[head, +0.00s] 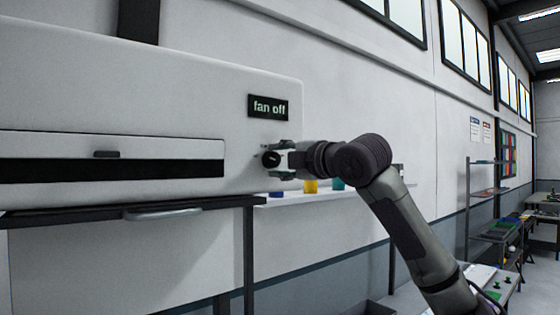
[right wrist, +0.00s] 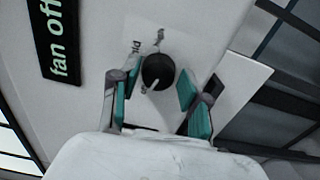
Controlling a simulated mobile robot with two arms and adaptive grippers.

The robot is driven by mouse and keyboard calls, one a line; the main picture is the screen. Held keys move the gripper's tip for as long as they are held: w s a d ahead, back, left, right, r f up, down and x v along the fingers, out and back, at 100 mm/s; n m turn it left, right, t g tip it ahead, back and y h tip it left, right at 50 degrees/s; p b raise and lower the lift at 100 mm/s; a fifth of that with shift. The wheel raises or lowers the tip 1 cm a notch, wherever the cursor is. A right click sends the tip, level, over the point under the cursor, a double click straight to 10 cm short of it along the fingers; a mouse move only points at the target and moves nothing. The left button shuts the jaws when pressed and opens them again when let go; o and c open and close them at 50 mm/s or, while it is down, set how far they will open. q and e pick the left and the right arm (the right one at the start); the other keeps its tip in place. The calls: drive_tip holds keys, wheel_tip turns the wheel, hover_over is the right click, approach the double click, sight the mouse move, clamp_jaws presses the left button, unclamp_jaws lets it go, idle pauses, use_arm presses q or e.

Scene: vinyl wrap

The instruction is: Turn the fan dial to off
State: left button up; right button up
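The fan dial (right wrist: 158,72) is a round black knob with a pale pointer mark, on the white front of the machine (head: 200,100). In the right wrist view it sits between the two teal-padded fingers of my right gripper (right wrist: 155,95), with a gap on both sides. In the head view my right gripper (head: 277,159) is at the dial (head: 271,159), which it partly hides. A black display (head: 268,107) above the dial reads "fan off"; it also shows in the right wrist view (right wrist: 60,40). My left gripper is not in view.
A pale shelf (head: 335,196) with coloured containers, including a yellow one (head: 311,187), stands behind my right arm. A dark frame (head: 130,212) carries the machine. Shelving (head: 490,190) stands farther off at the right.

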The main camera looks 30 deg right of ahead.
drive_tip(key=shift+o, duration=0.8)
drive_tip(key=shift+s, duration=0.15)
drive_tip(key=s, duration=1.1)
drive_tip(key=shift+s+d, duration=0.35)
drive_tip(key=shift+d, duration=0.1)
